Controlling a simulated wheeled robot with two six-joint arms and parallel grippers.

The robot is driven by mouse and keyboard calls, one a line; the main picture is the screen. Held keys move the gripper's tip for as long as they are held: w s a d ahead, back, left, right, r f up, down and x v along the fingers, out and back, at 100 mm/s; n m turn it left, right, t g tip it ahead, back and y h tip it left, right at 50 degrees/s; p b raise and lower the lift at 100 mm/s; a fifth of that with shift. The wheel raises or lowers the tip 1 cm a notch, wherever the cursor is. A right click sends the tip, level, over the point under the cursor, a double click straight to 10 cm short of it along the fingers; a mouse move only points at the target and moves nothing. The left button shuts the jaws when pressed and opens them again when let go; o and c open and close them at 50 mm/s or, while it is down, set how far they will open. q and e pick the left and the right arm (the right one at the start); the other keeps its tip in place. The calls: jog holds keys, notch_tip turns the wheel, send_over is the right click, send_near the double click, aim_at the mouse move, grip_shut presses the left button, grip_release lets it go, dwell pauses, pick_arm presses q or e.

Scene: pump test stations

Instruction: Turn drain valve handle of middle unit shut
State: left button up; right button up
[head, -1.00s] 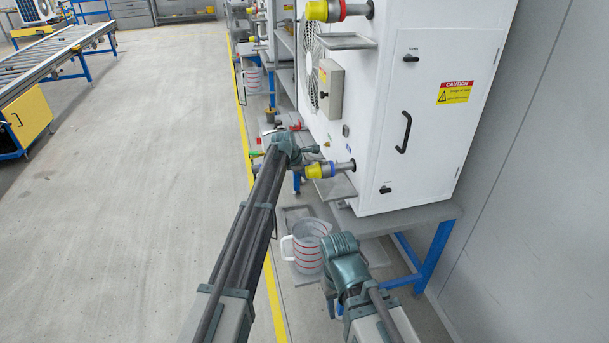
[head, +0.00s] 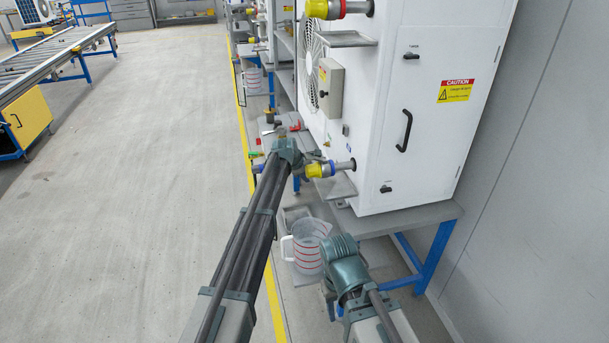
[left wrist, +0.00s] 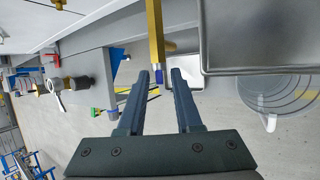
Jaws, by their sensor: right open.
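My left gripper (left wrist: 160,80) shows two dark fingers held apart in the left wrist view. A brass-coloured bar with a blue end (left wrist: 156,40) comes down from above, and its blue end appears at the gap between the fingertips. I cannot tell whether they touch, or whether this is the drain valve handle. In the head view, my left wrist (head: 288,152) is beside the white cabinet's lower yellow-collared fitting (head: 320,170) and hides its own fingers. Small green and blue parts (head: 257,162) show left of it. My right gripper (head: 330,296) is low at front right, its fingers mostly hidden.
A clear measuring jug with red marks (head: 306,252) stands below, between my arms. A metal tray (left wrist: 250,35) and a round clear vessel (left wrist: 282,92) are right of the left fingers. The white cabinet (head: 430,130) blocks the right. The floor (head: 140,170) at left is open.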

pick_arm(q)
jog(key=shift+r, duration=0.15)
jog(key=shift+p+v, duration=5.6)
jog(key=shift+v, duration=1.2)
jog(key=shift+s, duration=0.1)
